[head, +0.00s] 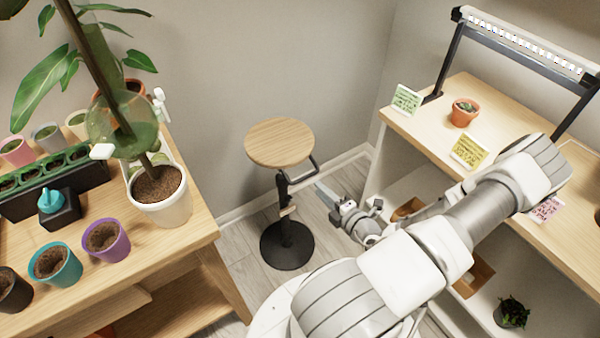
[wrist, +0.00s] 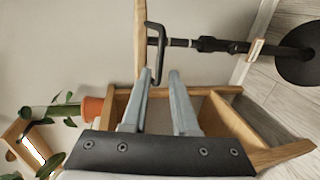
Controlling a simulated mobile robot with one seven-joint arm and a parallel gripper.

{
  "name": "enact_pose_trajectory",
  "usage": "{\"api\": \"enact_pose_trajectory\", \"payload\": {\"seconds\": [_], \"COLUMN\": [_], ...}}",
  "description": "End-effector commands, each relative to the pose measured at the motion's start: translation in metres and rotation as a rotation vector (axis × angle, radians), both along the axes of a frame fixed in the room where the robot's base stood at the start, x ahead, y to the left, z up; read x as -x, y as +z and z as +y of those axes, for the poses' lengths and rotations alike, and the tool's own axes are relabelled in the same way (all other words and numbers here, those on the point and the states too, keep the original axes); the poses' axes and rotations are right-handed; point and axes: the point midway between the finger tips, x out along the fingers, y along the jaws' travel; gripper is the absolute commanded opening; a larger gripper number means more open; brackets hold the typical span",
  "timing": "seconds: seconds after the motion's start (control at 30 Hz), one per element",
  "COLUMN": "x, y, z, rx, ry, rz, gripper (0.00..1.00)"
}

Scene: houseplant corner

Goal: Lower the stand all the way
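The stand has a round wooden top (head: 281,142), a dark post (head: 284,190) and a round black base (head: 287,246) on the floor in the head view. Its top sits high on the post. A black bent lever (head: 308,172) hangs under the top on the right. In the wrist view the stand lies sideways, with the top edge-on (wrist: 139,40), the lever (wrist: 162,38) and the base (wrist: 300,52). My gripper (head: 326,192) is right of the post, below the lever. In the wrist view its fingers (wrist: 160,76) are apart, close to the lever's end; contact cannot be told.
A wooden plant table (head: 195,238) with several pots is at the left. A shelf unit (head: 432,130) with a lamp (head: 520,40), a small pot (head: 464,112) and cards is at the right. Floor (head: 245,270) shows around the stand, with walls behind.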

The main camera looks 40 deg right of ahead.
Motion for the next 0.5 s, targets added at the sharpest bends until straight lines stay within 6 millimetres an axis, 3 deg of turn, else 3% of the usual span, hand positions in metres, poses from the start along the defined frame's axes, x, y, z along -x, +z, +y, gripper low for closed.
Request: {"api": "enact_pose_trajectory", "payload": {"seconds": [0.3, 0.5], "x": [-0.069, -0.099], "y": [-0.016, -0.022], "z": [-0.003, -0.006], "rx": [0.002, 0.004], "ry": [0.004, 0.003], "rz": [-0.003, -0.001], "gripper": [0.27, 0.27]}}
